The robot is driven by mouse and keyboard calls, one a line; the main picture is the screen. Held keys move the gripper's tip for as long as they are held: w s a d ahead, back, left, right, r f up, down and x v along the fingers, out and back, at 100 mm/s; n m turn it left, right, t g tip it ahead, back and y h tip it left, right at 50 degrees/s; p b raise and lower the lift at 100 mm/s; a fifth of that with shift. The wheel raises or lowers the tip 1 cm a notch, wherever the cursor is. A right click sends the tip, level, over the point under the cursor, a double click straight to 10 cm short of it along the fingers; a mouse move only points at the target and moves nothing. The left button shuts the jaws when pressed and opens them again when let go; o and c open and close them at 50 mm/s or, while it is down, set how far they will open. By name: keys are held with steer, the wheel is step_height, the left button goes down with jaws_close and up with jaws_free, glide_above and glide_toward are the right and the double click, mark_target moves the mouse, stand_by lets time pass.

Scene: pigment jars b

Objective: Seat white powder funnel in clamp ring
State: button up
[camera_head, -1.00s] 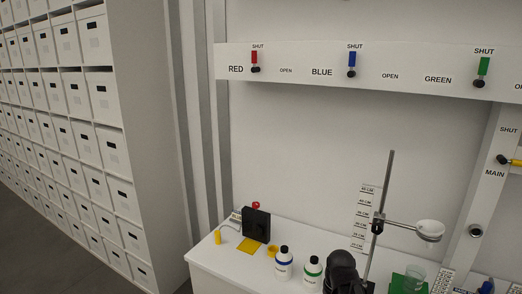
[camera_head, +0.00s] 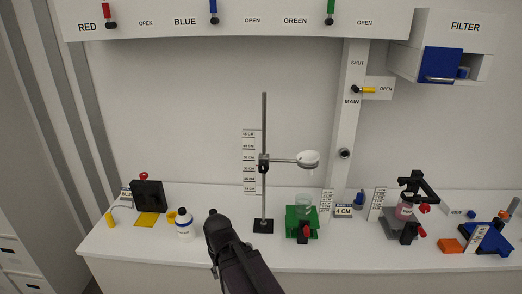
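A white funnel-like bowl (camera_head: 308,157) sits at the end of the horizontal clamp arm (camera_head: 284,161). It looks to be in the clamp ring, but the ring is largely hidden and I cannot tell how fully it is seated. The clamp is fixed on a tall grey rod (camera_head: 264,125) with a black base (camera_head: 263,226). A black part of my own arm rises from the bottom centre, left of the stand. My gripper's fingers are not visible.
A clear beaker (camera_head: 303,203) stands on a green platform (camera_head: 291,222) below the bowl. A blue-labelled bottle (camera_head: 184,226) stands left of my arm. A black device (camera_head: 147,194) is at the far left. A black stand (camera_head: 399,220) holding a pink jar (camera_head: 404,209) is at right.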

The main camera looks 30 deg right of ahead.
step_height(320, 180, down, 4)
steer(key=b, duration=0.2)
steer(key=shift+r+b, duration=0.25)
steer(key=shift+b, duration=0.1)
steer(key=shift+s, duration=0.2)
